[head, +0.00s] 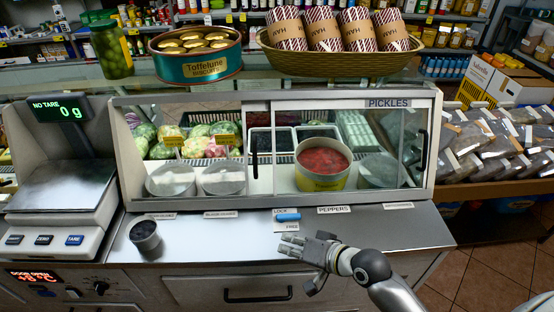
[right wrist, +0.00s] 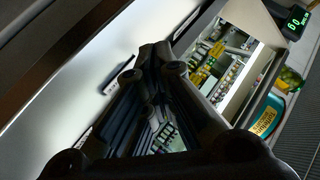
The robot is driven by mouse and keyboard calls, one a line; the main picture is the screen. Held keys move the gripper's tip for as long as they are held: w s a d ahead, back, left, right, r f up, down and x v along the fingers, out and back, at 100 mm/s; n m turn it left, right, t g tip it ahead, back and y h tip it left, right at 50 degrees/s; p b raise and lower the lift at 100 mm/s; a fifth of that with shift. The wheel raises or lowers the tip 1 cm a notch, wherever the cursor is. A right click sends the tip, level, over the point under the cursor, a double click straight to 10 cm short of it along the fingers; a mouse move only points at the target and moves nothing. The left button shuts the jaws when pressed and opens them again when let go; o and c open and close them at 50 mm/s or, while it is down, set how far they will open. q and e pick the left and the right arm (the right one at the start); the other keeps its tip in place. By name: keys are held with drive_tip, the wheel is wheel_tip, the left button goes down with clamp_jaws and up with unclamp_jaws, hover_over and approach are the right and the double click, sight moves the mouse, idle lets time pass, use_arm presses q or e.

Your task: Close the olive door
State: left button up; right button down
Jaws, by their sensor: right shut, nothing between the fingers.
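The glass-fronted display case (head: 270,197) stands on the steel counter, with sliding panes across its front. One upright black handle (head: 254,150) is near the middle and another (head: 422,150) is at the right end. I cannot read an olive label, so I cannot tell which pane is the olive door. A blue slider (head: 288,217) sits between the words LOCK and FREE on the ledge. My right gripper (head: 284,244) is shut and empty over the counter's front, below the slider and apart from both handles. Its dark fingers also show in the right wrist view (right wrist: 150,60). My left gripper is not in view.
A scale (head: 62,190) stands at left, with a small dark cup (head: 145,236) beside it. A biscuit tin (head: 196,56), a green jar (head: 111,50) and a basket (head: 340,62) stand on top of the case. A red display (head: 32,276) appears to read door open.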

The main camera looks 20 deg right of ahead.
drive_tip(key=w+d+r+m+t, duration=0.6)
drive_tip(key=w+d+r+m, duration=0.35)
drive_tip(key=w, duration=0.25)
drive_tip(key=w+a+p, duration=0.2)
drive_tip(key=w+a, duration=0.5)
drive_tip(key=w, duration=0.3)
drive_tip(key=shift+w+f+n+p, duration=0.25)
drive_tip(key=shift+f+n+p, duration=0.1)
drive_tip(key=shift+p, duration=0.05)
